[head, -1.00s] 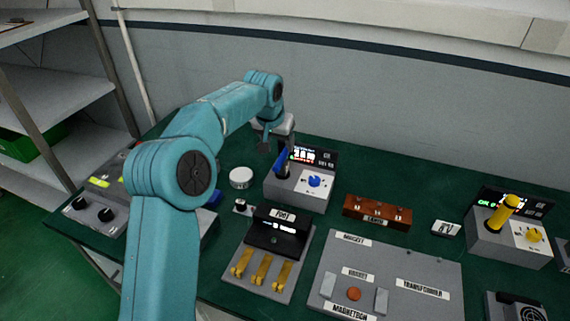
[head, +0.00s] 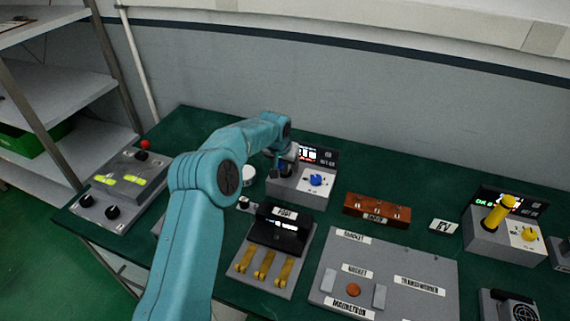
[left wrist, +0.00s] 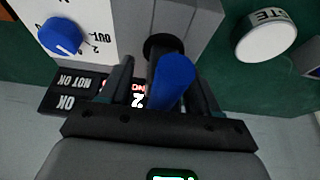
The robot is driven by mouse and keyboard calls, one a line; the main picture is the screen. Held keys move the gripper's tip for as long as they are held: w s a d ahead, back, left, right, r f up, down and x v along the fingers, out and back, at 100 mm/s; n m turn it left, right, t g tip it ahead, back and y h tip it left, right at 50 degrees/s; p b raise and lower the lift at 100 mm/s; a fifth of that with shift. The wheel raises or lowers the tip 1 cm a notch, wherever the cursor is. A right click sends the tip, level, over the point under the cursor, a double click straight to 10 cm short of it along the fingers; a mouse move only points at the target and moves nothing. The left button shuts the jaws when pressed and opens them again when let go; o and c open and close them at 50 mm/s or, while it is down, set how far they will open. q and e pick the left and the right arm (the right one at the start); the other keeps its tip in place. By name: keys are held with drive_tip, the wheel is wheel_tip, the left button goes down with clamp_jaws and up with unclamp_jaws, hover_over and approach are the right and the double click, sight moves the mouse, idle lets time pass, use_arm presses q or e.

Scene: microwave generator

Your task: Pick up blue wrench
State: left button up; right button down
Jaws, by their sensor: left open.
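The blue wrench (left wrist: 174,82), with a blue end and a dark shaft, stands in the round dark socket of a grey box (head: 298,197). My left gripper (left wrist: 160,78) is open, with one finger on each side of the wrench. I cannot tell whether either finger touches it. In the head view the left gripper (head: 281,164) is over the left part of the box and mostly hides the wrench. My right gripper is in neither view.
A blue knob (head: 316,180) and a lit display (head: 316,154) are beside the wrench. A white round piece (head: 248,173) lies left of the box. A panel with yellow levers (head: 265,262), a brown block (head: 377,209) and a yellow-handled box (head: 494,236) share the green table.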

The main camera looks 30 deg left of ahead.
use_arm(q)
drive_tip(key=shift+a, duration=0.1)
clamp_jaws()
